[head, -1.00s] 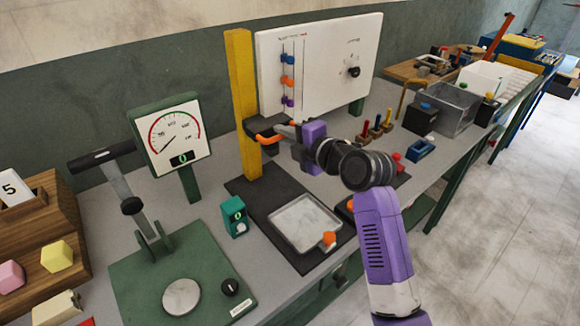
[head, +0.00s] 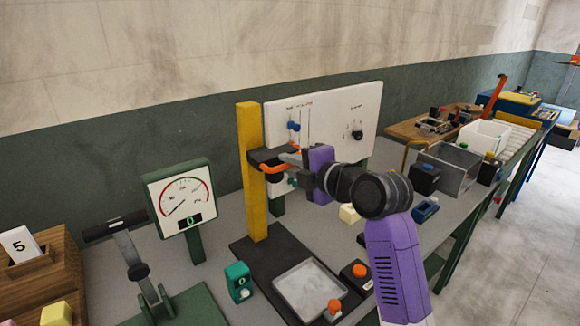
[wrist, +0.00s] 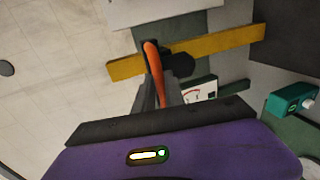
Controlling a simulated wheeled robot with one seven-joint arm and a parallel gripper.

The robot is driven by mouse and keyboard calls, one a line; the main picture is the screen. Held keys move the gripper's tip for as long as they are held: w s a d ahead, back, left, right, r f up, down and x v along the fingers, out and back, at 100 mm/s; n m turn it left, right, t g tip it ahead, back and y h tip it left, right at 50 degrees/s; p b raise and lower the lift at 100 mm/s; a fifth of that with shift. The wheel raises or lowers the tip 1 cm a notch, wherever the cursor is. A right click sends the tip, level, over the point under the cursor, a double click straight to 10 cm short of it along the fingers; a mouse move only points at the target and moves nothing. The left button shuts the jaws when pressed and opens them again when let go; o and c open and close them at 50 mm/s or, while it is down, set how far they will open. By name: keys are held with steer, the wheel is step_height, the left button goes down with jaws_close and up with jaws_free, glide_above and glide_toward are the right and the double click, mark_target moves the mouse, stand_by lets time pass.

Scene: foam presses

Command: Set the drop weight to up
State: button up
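The drop weight's dark carriage (head: 268,156) sits on the yellow column (head: 250,190), somewhat above mid-height. Its orange bar handle (head: 270,167) sticks out towards my gripper. My gripper (head: 292,158), on the purple wrist, is at this handle from the right. In the wrist view the orange handle (wrist: 153,65) runs in between the grey fingers (wrist: 168,92), which look closed on it. The yellow column (wrist: 225,42) crosses behind it there. The finger contact is partly hidden in the head view.
Below the column lies a dark base with a pale tray (head: 308,290) and an orange-topped button box (head: 357,276). A white panel (head: 335,115) stands close behind my gripper. A dial gauge (head: 182,205) and a teal counter box (head: 238,282) stand left.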

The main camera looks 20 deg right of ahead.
steer(key=o, duration=0.3)
steer(key=shift+w+a+r, duration=0.1)
steer(key=shift+r, duration=0.35)
steer(key=shift+o, duration=0.4)
steer(key=shift+f, duration=0.15)
steer(key=shift+s, duration=0.2)
steer(key=b+v, duration=0.2)
steer(key=v, duration=0.5)
steer(key=shift+s, duration=0.25)
